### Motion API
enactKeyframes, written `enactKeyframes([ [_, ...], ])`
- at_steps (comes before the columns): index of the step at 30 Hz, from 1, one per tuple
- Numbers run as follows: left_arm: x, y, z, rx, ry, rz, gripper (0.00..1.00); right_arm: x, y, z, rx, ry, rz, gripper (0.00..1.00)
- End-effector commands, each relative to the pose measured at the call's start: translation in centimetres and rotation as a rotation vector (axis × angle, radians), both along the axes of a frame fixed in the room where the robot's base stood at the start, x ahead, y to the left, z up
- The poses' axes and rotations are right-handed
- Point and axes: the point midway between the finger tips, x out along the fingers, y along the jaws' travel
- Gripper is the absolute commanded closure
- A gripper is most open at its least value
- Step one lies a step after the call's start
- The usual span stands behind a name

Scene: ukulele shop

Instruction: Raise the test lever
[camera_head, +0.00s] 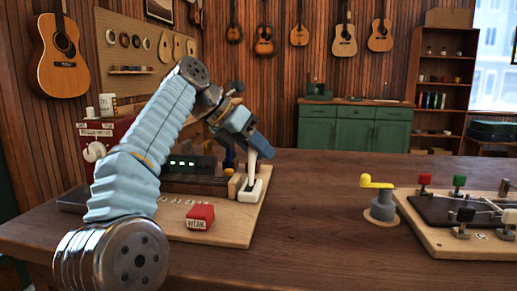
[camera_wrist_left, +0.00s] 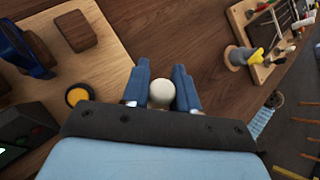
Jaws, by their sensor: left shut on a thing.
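The test lever (camera_head: 251,168) is a white upright stick on a white base, near the right edge of a wooden board on the table. My left gripper (camera_head: 259,147) comes down from the upper left onto its top. In the left wrist view, the lever's round white knob (camera_wrist_left: 162,93) sits between the two blue fingers of my left gripper (camera_wrist_left: 161,88), which is shut on it. The gripper hides the lever's top in the head view. The right gripper is not in view.
A red block (camera_head: 200,215) lies at the board's front. A dark box with green lights (camera_head: 190,163) stands behind my left arm. A yellow-handled crank (camera_head: 380,200) and a board with coloured knobs (camera_head: 460,240) are to the right. Bare table lies between.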

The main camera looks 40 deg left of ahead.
Motion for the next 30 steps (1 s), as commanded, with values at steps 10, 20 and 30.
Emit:
enactKeyframes([
  [10, 0.1, 0.0, 0.1, -0.001, -0.003, 0.002, 0.51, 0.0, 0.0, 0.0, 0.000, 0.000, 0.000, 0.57],
  [20, -0.1, 0.2, 0.3, 0.000, -0.002, 0.003, 0.51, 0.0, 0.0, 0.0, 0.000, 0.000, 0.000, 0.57],
  [30, -5.4, 3.0, 2.2, 0.001, -0.001, 0.010, 0.51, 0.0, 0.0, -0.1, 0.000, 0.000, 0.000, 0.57],
])
